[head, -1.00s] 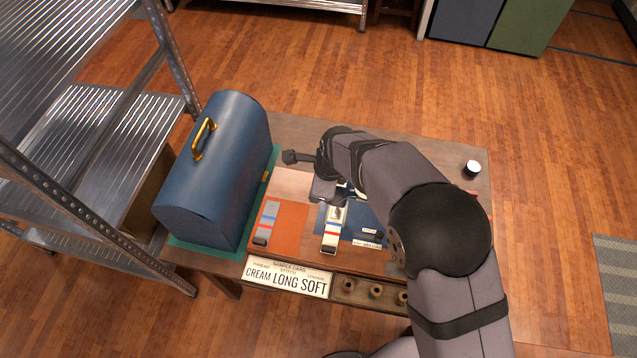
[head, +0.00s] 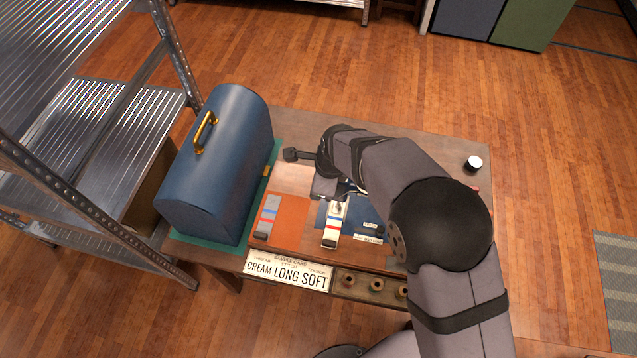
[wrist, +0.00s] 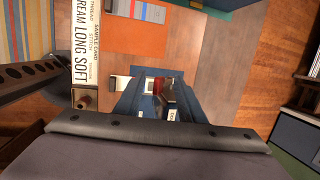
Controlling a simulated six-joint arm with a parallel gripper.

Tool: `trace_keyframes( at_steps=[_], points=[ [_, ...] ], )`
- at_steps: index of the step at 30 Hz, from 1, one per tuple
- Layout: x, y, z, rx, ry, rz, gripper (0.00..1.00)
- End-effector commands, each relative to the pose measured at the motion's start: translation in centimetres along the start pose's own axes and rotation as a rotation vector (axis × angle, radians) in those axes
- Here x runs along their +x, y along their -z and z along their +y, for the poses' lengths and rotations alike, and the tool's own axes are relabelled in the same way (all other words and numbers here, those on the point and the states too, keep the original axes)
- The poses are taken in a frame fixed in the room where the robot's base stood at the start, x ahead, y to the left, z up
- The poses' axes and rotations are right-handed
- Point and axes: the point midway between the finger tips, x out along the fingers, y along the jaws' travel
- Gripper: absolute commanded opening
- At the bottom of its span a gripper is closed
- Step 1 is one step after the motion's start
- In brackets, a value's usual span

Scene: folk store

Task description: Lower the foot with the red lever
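My gripper (head: 338,203) is low over the blue panel (head: 368,226) of a board on the table, at the upper end of a white strip (head: 332,235) with red and blue bands. In the wrist view a small red piece (wrist: 158,84), possibly the red lever, shows at the fingers, beside a grey metal piece (wrist: 174,97). I cannot tell whether the fingers touch or hold it. My wrist hides it in the head view. I cannot make out the foot clearly.
A blue domed case (head: 215,165) with a brass handle stands left on a green mat. An orange panel (head: 290,222) carries a grey strip (head: 268,216). A sample card (head: 287,273) reads CREAM LONG SOFT. A dark jar (head: 473,164) with a white top stands at the right. Metal shelving (head: 105,185) is at the left.

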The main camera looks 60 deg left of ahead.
Motion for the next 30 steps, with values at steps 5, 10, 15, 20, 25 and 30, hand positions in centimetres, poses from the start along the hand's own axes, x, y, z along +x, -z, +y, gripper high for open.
trace_keyframes(
  at_steps=[5,10,15,20,25,30],
  points=[
    [0.0,0.0,-0.1,0.000,-0.001,0.001,0.36],
    [-0.1,0.0,-0.1,0.000,0.000,0.000,0.36],
    [-0.8,0.0,-0.2,0.000,0.001,0.000,0.36],
    [-2.0,0.0,-0.2,0.000,0.000,0.000,0.36],
    [-3.3,-0.1,-0.2,0.001,0.001,0.000,0.36],
    [-4.5,0.0,-0.1,0.001,0.000,0.000,0.36]
  ],
)
